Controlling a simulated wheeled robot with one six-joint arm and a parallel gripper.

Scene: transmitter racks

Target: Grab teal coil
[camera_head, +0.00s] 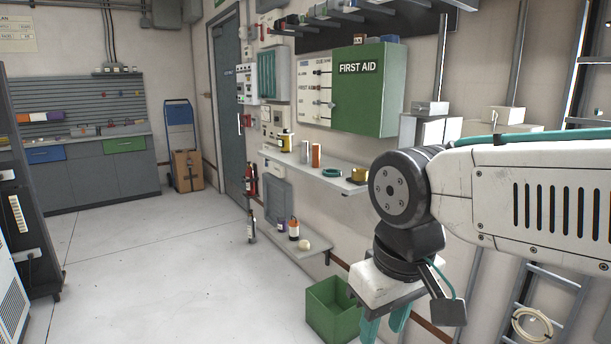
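The teal coil (331,172) is a small flat ring lying on the upper wall shelf (303,166). It sits between an orange-brown cylinder on its left and a brass-coloured cup on its right. My gripper (384,328) hangs at the bottom of the view, lower than the shelf, to the right of the coil and well apart from it. Its two teal fingers point down with a gap between them, and nothing shows in the gap. The lower ends of the fingers are near the picture's bottom edge.
On the shelf are the orange-brown cylinder (316,156), the brass cup (359,174) and a yellow-black container (286,141). A green first aid cabinet (365,90) hangs above. A green bin (333,310) stands below, beside a lower shelf (297,244). The floor at left is clear.

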